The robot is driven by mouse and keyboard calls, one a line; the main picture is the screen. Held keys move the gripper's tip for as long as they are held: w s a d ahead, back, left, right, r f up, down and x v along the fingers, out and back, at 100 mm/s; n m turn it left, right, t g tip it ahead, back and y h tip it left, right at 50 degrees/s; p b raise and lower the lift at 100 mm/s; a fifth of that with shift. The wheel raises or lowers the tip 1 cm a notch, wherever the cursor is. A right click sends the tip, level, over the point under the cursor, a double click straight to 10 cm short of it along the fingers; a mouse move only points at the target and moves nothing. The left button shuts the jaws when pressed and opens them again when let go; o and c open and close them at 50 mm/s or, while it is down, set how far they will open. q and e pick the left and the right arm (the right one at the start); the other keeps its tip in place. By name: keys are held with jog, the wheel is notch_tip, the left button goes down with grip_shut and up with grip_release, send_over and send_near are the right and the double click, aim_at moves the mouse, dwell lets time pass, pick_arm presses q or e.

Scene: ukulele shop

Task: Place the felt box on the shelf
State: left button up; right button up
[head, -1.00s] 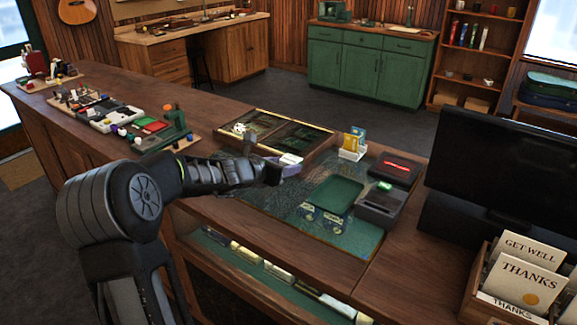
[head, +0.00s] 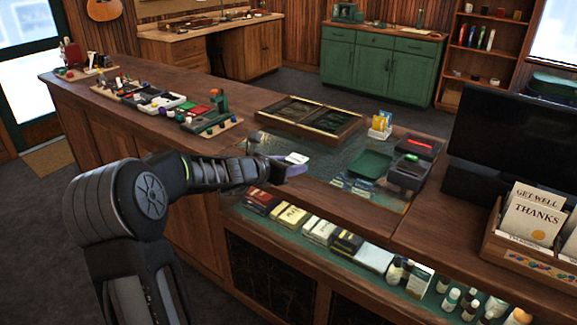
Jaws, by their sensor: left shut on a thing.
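A small purple box with a white top (head: 296,160), which looks like the felt box, is at the tip of my left gripper (head: 279,169). The gripper is shut on it and holds it near the front edge of the glass-topped counter; the fingertips are small and partly hidden by the wrist. An open shelf under the counter (head: 291,232) holds a row of boxes, books and bottles. A tall wooden shelf (head: 459,75) stands at the back right. My right gripper is out of view.
The counter (head: 352,200) carries a wooden display tray (head: 346,132), a green tray (head: 370,164), a card terminal (head: 408,174) and a monitor (head: 505,150). A card rack (head: 500,250) stands at right. Tool trays (head: 160,103) fill the left part. Floor in front at left is clear.

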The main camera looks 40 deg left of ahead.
pick_arm(q)
jog(key=s+d+f+m+g+h, duration=0.2)
jog(key=s+d+f, duration=0.3)
jog(key=d, duration=0.4)
jog(key=s+d+f+m+g+h, duration=0.1)
jog(key=s+d+f+m+h, duration=0.4)
jog(key=d+f, duration=0.3)
jog(key=s+d+f+m+g+h, duration=0.2)
jog(key=s+d+f+m+h, duration=0.1)
jog(key=d, duration=0.9)
notch_tip(320, 180, down, 4)
jog(key=shift+s+r+m+g+h, duration=0.15)
jog(key=shift+s+m+g+h, duration=0.25)
jog(key=shift+s, duration=0.65)
